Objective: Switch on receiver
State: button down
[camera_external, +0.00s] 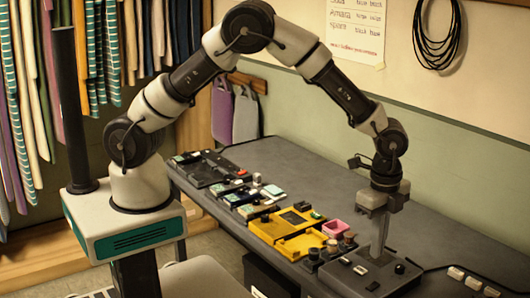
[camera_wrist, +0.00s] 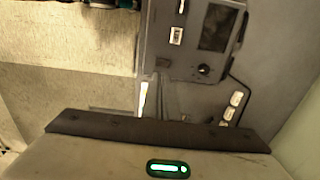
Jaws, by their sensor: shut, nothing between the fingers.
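A dark grey box with a knob and small controls, which seems to be the receiver (camera_external: 352,281), sits at the near right end of the bench. It also shows at the top of the wrist view (camera_wrist: 157,45), with a dark screen, a round knob and a small pale switch. My gripper (camera_external: 379,255) points straight down over the box's far part, its long fingers shut and empty. Its tip is at or just above the box top; I cannot tell whether it touches. I cannot read whether the receiver is on.
Yellow units (camera_external: 290,226), a pink open box (camera_external: 337,229) and several small dark devices stand in a row to the left along the bench (camera_external: 300,165). Pale blocks on a cord (camera_external: 473,283) lie to the right. The bench behind the row is clear.

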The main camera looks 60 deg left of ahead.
notch_tip(320, 180, up, 5)
send_over(376, 283)
jog(key=s, duration=0.2)
jog(key=shift+w, duration=0.25)
jog(key=t+b, duration=0.1)
jog(key=b, duration=0.5)
jog(key=shift+s+r, duration=0.15)
jog(key=shift+s, duration=0.25)
jog(key=f, duration=0.4)
jog(key=w+f, duration=0.1)
jog(key=f, duration=0.4)
jog(key=w+f, duration=0.1)
jog(key=f, duration=0.4)
jog(key=shift+b, duration=0.4)
